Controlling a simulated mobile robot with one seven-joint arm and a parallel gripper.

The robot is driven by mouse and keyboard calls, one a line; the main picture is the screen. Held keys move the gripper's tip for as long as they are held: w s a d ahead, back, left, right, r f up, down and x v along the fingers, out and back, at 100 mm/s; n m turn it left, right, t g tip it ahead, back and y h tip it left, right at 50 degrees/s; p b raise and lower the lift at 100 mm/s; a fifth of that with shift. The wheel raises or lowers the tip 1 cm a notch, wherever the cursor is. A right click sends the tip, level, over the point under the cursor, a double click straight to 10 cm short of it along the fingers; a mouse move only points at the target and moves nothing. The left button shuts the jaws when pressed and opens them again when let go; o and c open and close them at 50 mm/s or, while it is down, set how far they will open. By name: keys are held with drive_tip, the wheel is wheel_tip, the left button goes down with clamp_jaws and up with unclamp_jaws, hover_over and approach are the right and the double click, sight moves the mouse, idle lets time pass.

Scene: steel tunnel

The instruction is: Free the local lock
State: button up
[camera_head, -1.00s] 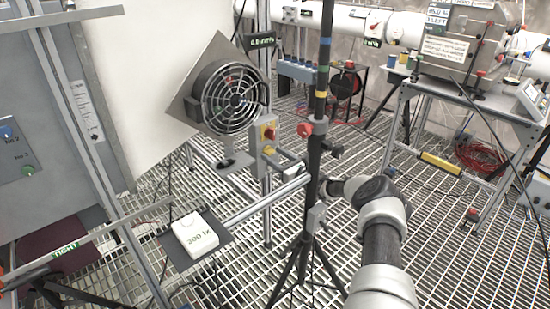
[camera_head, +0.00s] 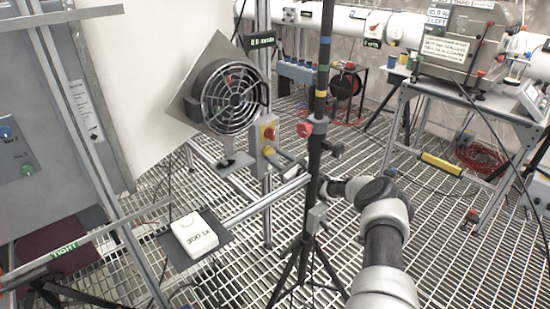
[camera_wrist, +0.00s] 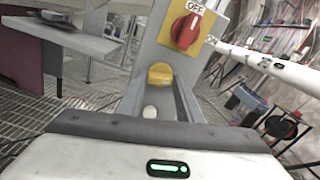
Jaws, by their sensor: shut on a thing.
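A grey switch box (camera_head: 264,143) stands on the post below the fan. It has a red rotary knob on a yellow plate, also seen close in the wrist view (camera_wrist: 187,27) between the words OFF and ON. Below the knob, a yellow lock-like piece (camera_wrist: 161,75) sits at the box's lower front, with a small pale round part (camera_wrist: 150,112) nearer me. My gripper (camera_wrist: 160,82) is shut on the yellow piece, its grey fingers reaching to either side. In the head view, the black pole hides part of my gripper.
The black tripod pole (camera_head: 318,130) with a red clamp stands close to my arm. A fan (camera_head: 230,97) is above the box. A small shelf with a white block (camera_head: 194,236) juts out below. A metal bench (camera_head: 470,100) stands at right. Grating floor between is mostly open.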

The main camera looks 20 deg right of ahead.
drive_tip(key=n, duration=0.4)
drive_tip(key=shift+n, duration=0.3)
drive_tip(key=n, duration=0.3)
drive_tip(key=shift+n, duration=0.4)
drive_tip(key=n, duration=0.3)
drive_tip(key=shift+n, duration=2)
drive_tip(key=o, duration=1.1)
